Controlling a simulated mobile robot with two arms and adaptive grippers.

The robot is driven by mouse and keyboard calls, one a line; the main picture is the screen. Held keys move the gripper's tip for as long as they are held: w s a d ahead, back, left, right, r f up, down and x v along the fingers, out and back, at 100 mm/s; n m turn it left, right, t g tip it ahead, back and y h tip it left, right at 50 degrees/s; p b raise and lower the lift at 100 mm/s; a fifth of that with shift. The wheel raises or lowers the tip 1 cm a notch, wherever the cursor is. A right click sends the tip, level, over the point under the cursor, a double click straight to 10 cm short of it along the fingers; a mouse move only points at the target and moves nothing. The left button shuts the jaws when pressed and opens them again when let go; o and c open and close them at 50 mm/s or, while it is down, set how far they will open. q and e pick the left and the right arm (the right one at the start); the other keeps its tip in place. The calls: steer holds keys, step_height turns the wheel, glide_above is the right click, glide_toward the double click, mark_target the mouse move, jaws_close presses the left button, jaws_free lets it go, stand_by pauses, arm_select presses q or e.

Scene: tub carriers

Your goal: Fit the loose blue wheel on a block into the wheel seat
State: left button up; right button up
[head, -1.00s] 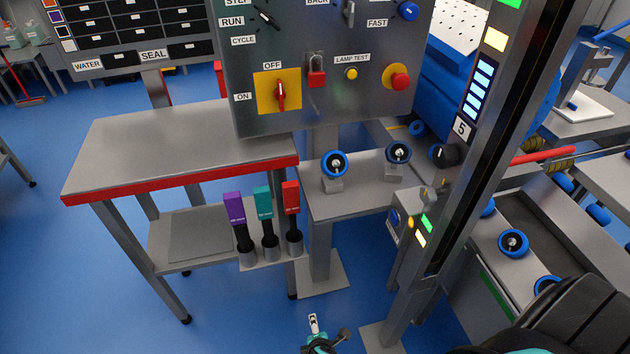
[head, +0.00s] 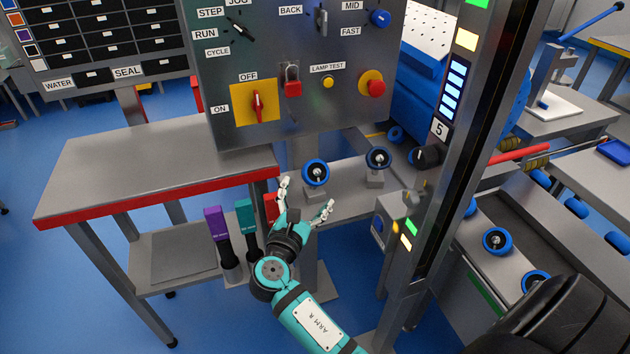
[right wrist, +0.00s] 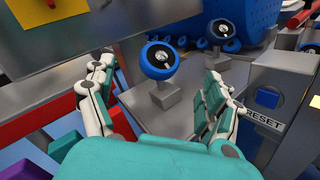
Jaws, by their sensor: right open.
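Two blue wheels with dark centres stand on small grey blocks on a grey shelf below the control panel. The nearer wheel (head: 315,172) is on the left block (head: 315,194), and the other wheel (head: 378,158) is on the right block (head: 374,180). In the right wrist view the nearer wheel (right wrist: 161,59) shows ahead between my fingers, with the other wheel (right wrist: 222,30) behind it. My right gripper (head: 307,196) is open and empty, in front of the nearer wheel and apart from it. I cannot tell which spot is the wheel seat. My left gripper is not in view.
The control panel (head: 290,120) hangs above the shelf (head: 345,197). A metal post (head: 440,170) stands right of it. A red-edged table (head: 150,165) is at left, with purple and teal-handled tools (head: 216,222) below. More blue wheels (head: 497,241) line the conveyor at right.

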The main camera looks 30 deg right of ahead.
mark_target(317, 169)
steer(key=p+x, duration=0.1)
steer(key=x, duration=0.9)
steer(key=shift+w+d+f, duration=0.1)
steer(key=shift+d+f, duration=0.1)
steer(key=shift+c, duration=0.2)
steer(key=c, duration=1.6)
steer(key=shift+r, duration=0.1)
steer(key=shift+c, duration=0.2)
steer(key=shift+r, duration=0.15)
